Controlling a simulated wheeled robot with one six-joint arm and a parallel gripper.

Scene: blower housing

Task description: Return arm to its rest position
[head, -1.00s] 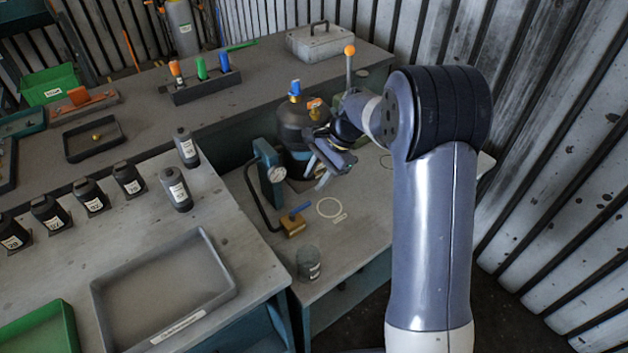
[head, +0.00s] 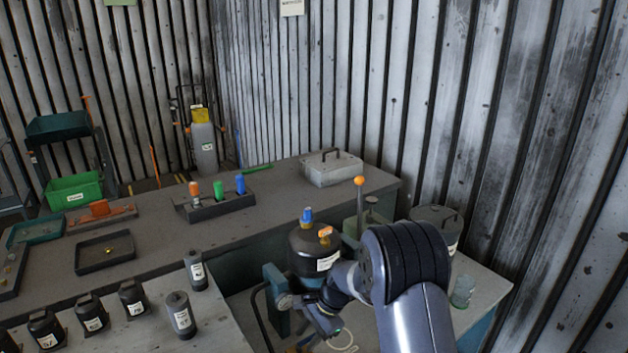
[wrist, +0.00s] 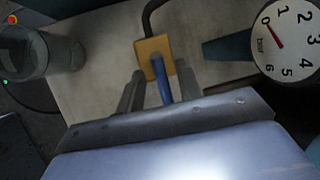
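My arm (head: 412,275) rises at the lower right of the head view and reaches left over the lower bench. My gripper (head: 322,318) is beside the dark round housing (head: 312,252), near the bottom of that view. In the wrist view the two fingers of my gripper (wrist: 160,88) stand apart with nothing held. Beyond them, seen between the fingers, is a brass block (wrist: 150,50) with a blue lever (wrist: 163,88). The distance from fingers to lever is hard to tell.
A pressure gauge (wrist: 287,40) stands right of the fingers, and a glass jar (wrist: 40,55) to the left. An orange-knobbed lever (head: 360,205) rises behind the housing. A lidded canister (head: 438,222) stands behind my arm. The corrugated wall (head: 480,130) is close on the right.

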